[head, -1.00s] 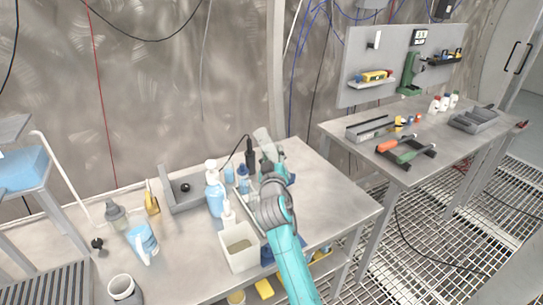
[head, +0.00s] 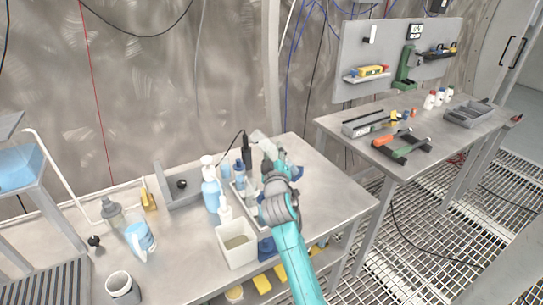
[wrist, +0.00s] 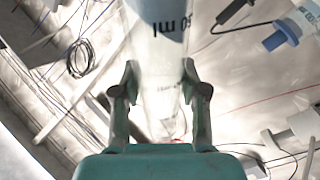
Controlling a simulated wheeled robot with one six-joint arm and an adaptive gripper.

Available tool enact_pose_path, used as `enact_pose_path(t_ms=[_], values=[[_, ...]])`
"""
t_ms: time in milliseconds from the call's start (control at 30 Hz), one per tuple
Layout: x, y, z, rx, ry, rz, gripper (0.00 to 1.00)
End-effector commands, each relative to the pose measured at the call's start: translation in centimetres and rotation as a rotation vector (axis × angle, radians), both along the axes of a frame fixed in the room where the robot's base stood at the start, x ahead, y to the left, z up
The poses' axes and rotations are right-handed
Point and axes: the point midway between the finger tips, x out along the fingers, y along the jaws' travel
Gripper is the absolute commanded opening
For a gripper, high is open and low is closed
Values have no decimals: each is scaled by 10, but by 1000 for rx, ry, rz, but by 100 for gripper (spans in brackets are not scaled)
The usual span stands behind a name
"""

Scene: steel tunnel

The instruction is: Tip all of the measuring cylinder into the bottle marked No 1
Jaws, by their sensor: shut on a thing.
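My gripper (wrist: 160,95) is shut on the clear measuring cylinder (wrist: 163,70), whose "50 ml" print faces the wrist camera. Its upper part looks blue-grey; I cannot tell how much liquid is inside. In the head view the cylinder (head: 259,137) leans to the left, above the back of the near bench, mostly hidden by my gripper (head: 272,155). A small bottle with a blue top (head: 240,172) stands just left of my gripper. A blue-capped bottle shows in the wrist view (wrist: 290,28), right of the cylinder. No "No 1" label is readable.
A blue pump bottle (head: 211,190) and a white square tub (head: 237,245) stand left of my arm. A black upright device with a cable (head: 247,150) is close to my gripper. The near bench (head: 335,195) is clear to the right.

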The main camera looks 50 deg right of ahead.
Motion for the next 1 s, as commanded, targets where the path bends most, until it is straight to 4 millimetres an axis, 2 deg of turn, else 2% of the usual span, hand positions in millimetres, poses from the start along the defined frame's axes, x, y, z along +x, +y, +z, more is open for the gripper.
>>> enact_pose_path(t_ms=[300, 667, 1000], values=[[-5, -5, -8, -101, 105, 0, 0], [-5, -5, -9, -109, 113, 0, 0], [-9, -9, -21, -213, 220, 0, 0]])
